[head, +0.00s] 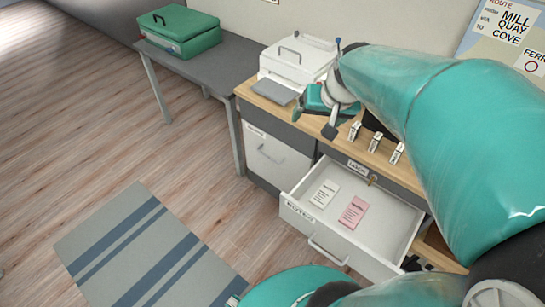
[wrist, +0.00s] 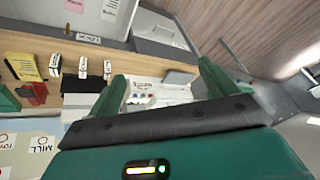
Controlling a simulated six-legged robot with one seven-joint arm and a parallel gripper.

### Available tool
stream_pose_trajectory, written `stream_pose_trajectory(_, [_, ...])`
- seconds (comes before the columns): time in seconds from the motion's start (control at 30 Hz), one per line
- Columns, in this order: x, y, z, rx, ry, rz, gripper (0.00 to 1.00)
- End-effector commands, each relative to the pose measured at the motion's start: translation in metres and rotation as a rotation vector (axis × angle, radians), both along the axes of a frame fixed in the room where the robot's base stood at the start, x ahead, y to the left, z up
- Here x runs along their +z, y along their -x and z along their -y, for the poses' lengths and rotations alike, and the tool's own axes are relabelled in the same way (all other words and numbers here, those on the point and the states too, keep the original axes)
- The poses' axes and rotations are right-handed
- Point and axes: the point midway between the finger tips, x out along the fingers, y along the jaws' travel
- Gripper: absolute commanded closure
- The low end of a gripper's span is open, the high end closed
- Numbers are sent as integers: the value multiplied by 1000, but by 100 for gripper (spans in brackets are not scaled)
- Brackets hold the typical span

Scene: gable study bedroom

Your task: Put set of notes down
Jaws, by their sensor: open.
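A white set of notes (head: 325,193) and a pink set of notes (head: 353,212) lie flat and apart in the open drawer (head: 386,243), whose front is labelled NOTES. Both show at the top edge of the wrist view, the pink one (wrist: 75,5) and the white one (wrist: 110,9). A yellow sheet or pad (wrist: 24,67) lies on the worktop at the left of the wrist view. My gripper (head: 320,117) is over the worktop by the white machine, behind the drawer. In the wrist view my gripper (wrist: 163,76) has its fingers spread, with nothing held between them.
A white machine (head: 300,62) stands on the wooden worktop (head: 262,98), beside several small white labelled items (head: 376,141). The drawer juts out over the floor. A green case (head: 180,30) sits on the grey table. A striped rug (head: 145,250) lies on open floor.

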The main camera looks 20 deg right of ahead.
Motion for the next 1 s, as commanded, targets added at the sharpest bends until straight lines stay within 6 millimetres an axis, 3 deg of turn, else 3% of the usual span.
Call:
stream_pose_trajectory(0.03, [10, 8, -29, 61, 14, 11, 15])
stream_pose_trajectory(0.2, [26, 48, -105, 232, 72, 18, 15])
stream_pose_trajectory(0.37, [29, 85, -147, 343, 140, 25, 15])
stream_pose_trajectory(0.53, [28, 103, -160, 385, 176, 28, 15])
stream_pose_trajectory(1.0, [28, 103, -160, 385, 175, 27, 15])
